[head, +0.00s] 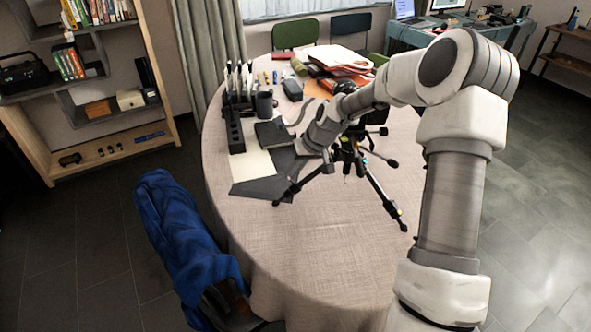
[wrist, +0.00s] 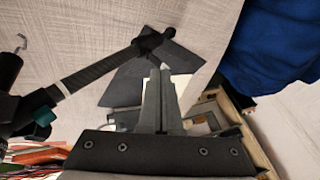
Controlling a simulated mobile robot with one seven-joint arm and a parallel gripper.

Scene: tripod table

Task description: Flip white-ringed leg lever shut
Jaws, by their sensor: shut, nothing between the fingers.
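The black tripod (head: 345,152) stands on the round table with its legs spread. Its white-ringed leg (wrist: 95,74) runs across the wrist view from the hub at the left to a foot over a dark sheet. The white ring (wrist: 62,89) is around this leg. A dark teal lever (wrist: 42,116) shows by the leg's upper collar; I cannot tell how far it stands out. My gripper (wrist: 161,72) is shut and empty, to the right of the leg and apart from the lever. In the head view my gripper is mostly hidden at the tripod's left.
The cloth-covered table (head: 330,240) holds a dark sheet (head: 262,187), a black box (head: 274,133), a pen rack (head: 235,130) and papers (head: 335,60). A blue jacket (head: 180,225) hangs at the table's front left. The table's front is clear.

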